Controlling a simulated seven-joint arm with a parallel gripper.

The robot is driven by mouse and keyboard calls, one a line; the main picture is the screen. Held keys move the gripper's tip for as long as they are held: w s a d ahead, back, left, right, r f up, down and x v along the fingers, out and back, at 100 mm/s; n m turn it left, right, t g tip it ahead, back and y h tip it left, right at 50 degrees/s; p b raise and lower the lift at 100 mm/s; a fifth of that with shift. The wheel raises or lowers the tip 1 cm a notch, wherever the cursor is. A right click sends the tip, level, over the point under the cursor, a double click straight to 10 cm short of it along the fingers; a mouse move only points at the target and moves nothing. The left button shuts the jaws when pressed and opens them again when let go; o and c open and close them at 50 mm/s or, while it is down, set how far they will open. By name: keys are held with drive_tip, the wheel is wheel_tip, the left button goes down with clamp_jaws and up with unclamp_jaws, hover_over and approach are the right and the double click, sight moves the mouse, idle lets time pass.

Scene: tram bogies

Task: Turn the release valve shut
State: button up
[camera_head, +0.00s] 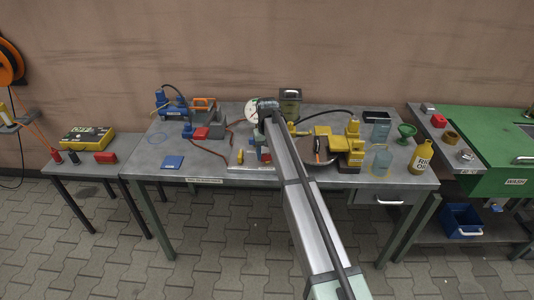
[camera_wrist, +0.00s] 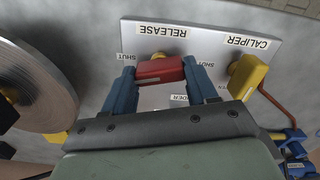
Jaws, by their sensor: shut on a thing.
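The release valve's red handle (camera_wrist: 155,74) shows in the wrist view, below the RELEASE label on a pale panel (camera_wrist: 210,36). My gripper (camera_wrist: 160,68) has one blue finger at each end of the handle and is shut on it. The handle lies crosswise between the fingers, and its pivot is mostly hidden. A SHUT label (camera_wrist: 126,57) sits beside the left fingertip. I cannot tell whether the handle points at it. In the head view my arm hides most of the gripper and valve.
A yellow caliper valve handle (camera_wrist: 247,76) stands close to the right finger. A large grey disc (camera_wrist: 35,85) is close on the left. In the head view, yellow equipment (camera_head: 345,145) stands right of my arm and a blue pad (camera_head: 173,162) lies at the table's left.

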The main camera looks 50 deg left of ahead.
sight(267, 154)
drive_tip(key=shift+m, duration=1.5)
drive_tip(key=o, duration=1.1)
drive_tip(key=shift+c, duration=0.2)
drive_tip(key=shift+r, duration=0.1)
wheel_tip(267, 154, up, 14)
drive_tip(key=shift+f, duration=0.2)
